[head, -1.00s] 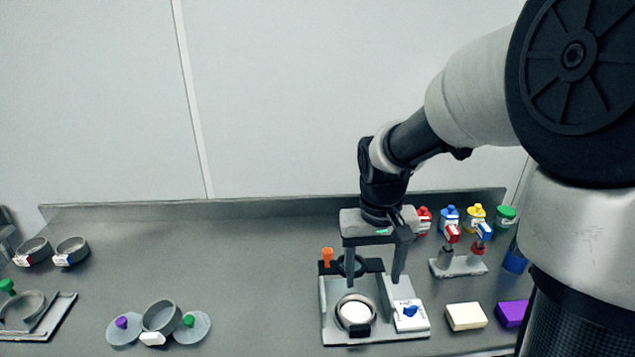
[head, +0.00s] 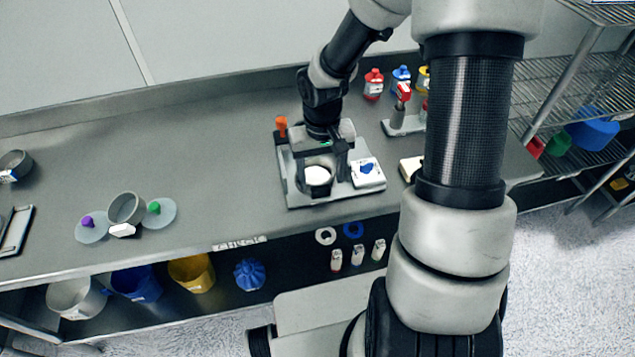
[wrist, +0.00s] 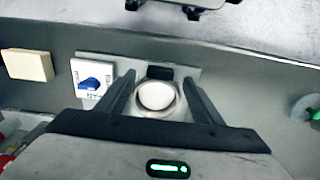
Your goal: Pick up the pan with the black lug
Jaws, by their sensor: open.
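A round grey pan with a white disc-like fill (head: 318,176) sits in the pale frame of the sifter stand (head: 300,202). In the wrist view the pan (wrist: 157,110) lies between my fingers, and its black lug (wrist: 160,72) shows at its far side. My gripper (head: 320,170) is open and points down over the pan, one finger on each side. It also shows in the wrist view (wrist: 158,84). I cannot tell whether the fingers touch the pan.
A white block with a blue knob (head: 368,172) stands right of the pan, close to one finger. An orange knob (head: 281,124) rises at the stand's back left. Another grey pan (head: 125,208) with a white lug lies left between lids. The bench between is clear.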

